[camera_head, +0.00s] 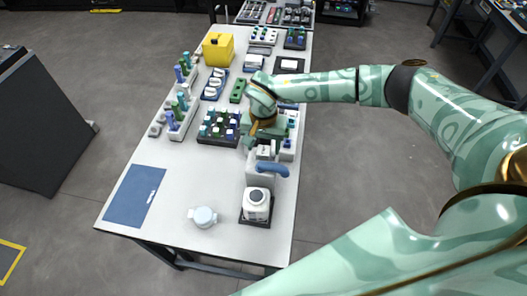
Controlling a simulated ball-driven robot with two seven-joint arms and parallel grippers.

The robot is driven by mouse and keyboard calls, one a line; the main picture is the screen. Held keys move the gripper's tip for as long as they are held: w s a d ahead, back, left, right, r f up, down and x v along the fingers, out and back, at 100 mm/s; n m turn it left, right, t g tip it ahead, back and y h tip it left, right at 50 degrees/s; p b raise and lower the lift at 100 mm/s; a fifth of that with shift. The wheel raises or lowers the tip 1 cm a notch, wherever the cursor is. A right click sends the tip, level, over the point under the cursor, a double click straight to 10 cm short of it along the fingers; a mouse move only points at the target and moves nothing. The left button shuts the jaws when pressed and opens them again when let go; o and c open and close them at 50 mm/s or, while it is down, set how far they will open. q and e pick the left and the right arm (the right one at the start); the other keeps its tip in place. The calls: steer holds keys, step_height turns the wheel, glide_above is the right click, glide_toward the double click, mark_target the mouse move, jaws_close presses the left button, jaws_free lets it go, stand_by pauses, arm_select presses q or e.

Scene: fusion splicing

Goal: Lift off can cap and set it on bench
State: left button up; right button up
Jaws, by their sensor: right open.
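A white can-like container (256,206) with a round grey top stands on a dark square mat (255,224) at the bench's near right. Just behind it is a white body with a blue curved part (271,168); I cannot tell whether the two are joined. A round whitish cap-like piece (203,217) lies on the bare bench left of the container. My right gripper (252,142) is open, pointing down over the bench behind the blue part, apart from the round piece. Its fingertips are small and partly lost against the things behind. My left gripper is not in view.
A blue mat (134,196) lies at the bench's (170,214) left edge. A dark tray with coloured caps (219,127), racks of bottles (178,113) and a yellow box (218,49) fill the middle and far part. The near left surface is mostly clear.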

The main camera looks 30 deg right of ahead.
steer(key=shift+w+f, duration=0.1)
steer(key=shift+f, duration=0.7)
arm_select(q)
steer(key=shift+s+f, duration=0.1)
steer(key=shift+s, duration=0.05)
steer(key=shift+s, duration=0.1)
arm_select(e)
steer(key=c, duration=1)
steer(key=shift+r, duration=0.15)
step_height(320, 180, up, 3)
steer(key=shift+f, duration=0.15)
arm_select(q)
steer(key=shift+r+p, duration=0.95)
arm_select(e)
steer(key=s+d+r, duration=0.2)
steer(key=s+r, duration=0.1)
steer(key=s, duration=0.1)
steer(key=s+d+r, duration=0.1)
steer(key=s+r, duration=0.2)
steer(key=s, duration=0.1)
steer(key=s+d+r, duration=0.2)
steer(key=s+r, duration=0.2)
steer(key=s, duration=0.1)
steer(key=shift+d+r, duration=0.1)
steer(key=shift+d, duration=0.2)
